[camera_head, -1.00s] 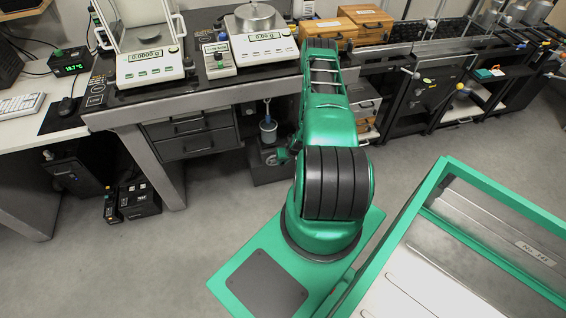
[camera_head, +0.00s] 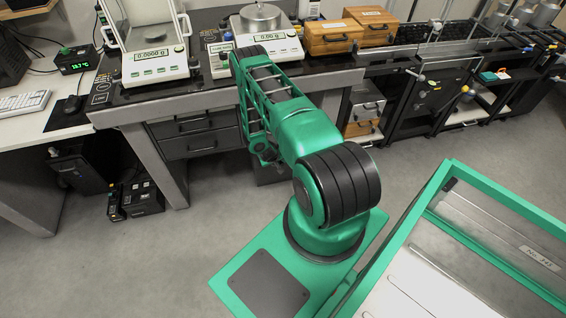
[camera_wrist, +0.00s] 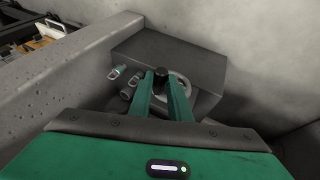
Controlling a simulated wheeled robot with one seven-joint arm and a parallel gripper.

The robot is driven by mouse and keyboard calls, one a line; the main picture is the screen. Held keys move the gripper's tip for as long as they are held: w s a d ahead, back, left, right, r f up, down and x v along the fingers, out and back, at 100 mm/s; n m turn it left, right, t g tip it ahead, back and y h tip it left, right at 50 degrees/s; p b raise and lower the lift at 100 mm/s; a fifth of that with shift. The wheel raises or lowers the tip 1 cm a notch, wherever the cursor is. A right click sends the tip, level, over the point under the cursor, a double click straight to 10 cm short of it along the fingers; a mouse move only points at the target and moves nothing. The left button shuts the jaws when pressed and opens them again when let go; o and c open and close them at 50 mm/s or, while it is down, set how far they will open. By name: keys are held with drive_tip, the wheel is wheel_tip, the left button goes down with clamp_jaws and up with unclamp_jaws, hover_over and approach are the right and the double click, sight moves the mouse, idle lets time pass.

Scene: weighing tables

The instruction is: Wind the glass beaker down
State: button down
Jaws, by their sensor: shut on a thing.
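In the wrist view, the two green fingers of my gripper (camera_wrist: 161,80) are shut on a black knob (camera_wrist: 161,72). The knob stands at the rim of a pale handwheel (camera_wrist: 181,84), beside a grey box-like body (camera_wrist: 178,52). Small metallic fittings (camera_wrist: 117,71) lie to the left of the fingers. I cannot make out the glass beaker in either current view. In the head view, my arm covers the place under the bench where it stood, and my gripper is hidden there too.
The bench edge (camera_head: 215,95) runs above the work area, with a drawer unit (camera_head: 200,138) at left. Balances, including one with a round pan (camera_head: 262,45), and wooden boxes (camera_head: 333,37) stand on top. Grey floor (camera_head: 140,265) is open at front left.

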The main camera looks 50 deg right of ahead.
drive_tip(key=shift+w+a+f+n+g+h, duration=0.1)
drive_tip(key=shift+w+a+n+g+h, duration=0.15)
drive_tip(key=shift+a+g+h, duration=0.4)
drive_tip(key=shift+w+a+f+n+g+h, duration=0.15)
drive_tip(key=shift+w+a+h, duration=0.15)
drive_tip(key=shift+h, duration=0.65)
drive_tip(key=c, duration=1.6)
unclamp_jaws()
drive_tip(key=shift+c, duration=0.2)
drive_tip(key=shift+r, duration=0.1)
drive_tip(key=v, duration=1)
drive_tip(key=shift+w+a, duration=0.2)
drive_tip(key=shift+a, duration=0.2)
drive_tip(key=shift+r, duration=0.1)
